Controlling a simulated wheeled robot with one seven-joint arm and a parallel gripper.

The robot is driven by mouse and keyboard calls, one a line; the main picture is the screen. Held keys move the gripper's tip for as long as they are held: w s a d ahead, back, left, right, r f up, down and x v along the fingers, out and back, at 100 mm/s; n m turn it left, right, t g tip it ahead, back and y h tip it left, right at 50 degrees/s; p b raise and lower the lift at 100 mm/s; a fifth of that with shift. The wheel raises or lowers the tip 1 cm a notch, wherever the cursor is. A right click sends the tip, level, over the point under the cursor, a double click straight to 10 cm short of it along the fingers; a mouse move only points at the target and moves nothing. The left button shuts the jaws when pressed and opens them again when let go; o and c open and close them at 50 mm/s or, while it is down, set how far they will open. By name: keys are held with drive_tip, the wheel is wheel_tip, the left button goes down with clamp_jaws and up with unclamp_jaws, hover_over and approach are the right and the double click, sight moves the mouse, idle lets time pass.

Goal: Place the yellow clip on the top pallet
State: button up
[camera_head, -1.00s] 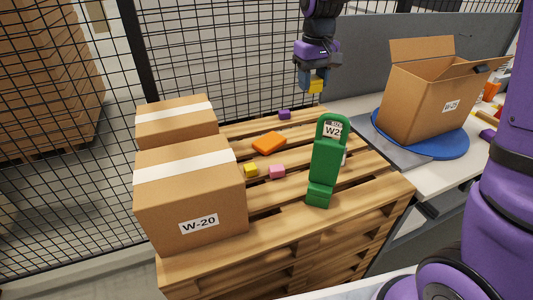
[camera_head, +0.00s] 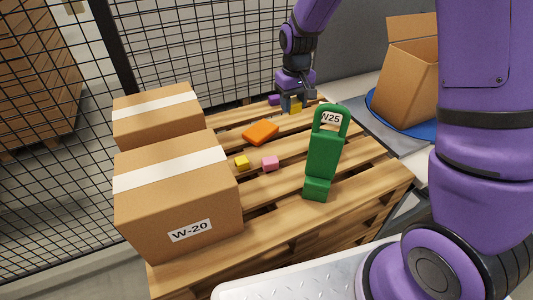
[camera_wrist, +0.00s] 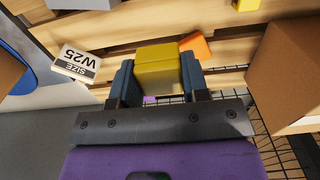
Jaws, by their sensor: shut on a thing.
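My gripper (camera_head: 292,104) is low over the far end of the wooden pallet (camera_head: 262,222). It is shut on a yellow clip (camera_head: 295,106), which also shows between the two fingers in the wrist view (camera_wrist: 158,68). I cannot tell whether the clip touches the slats. A purple block (camera_head: 273,100) lies just left of my gripper. An orange block (camera_head: 261,132), a small yellow block (camera_head: 242,162) and a pink block (camera_head: 270,163) lie nearer on the pallet.
Two cardboard boxes, one marked W-20 (camera_head: 180,215) and one behind it (camera_head: 155,125), fill the pallet's left side. A green clamp-like object (camera_head: 321,160) stands at the right, by a W25 label (camera_head: 330,118). An open box (camera_head: 408,85) stands on the table at right. A mesh fence is behind.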

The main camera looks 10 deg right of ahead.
sight(289, 155)
wheel_tip(289, 155, down, 18)
drive_tip(key=shift+r, duration=0.1)
idle(0.5)
drive_tip(key=o, duration=0.9)
wheel_tip(289, 155, up, 12)
idle(0.5)
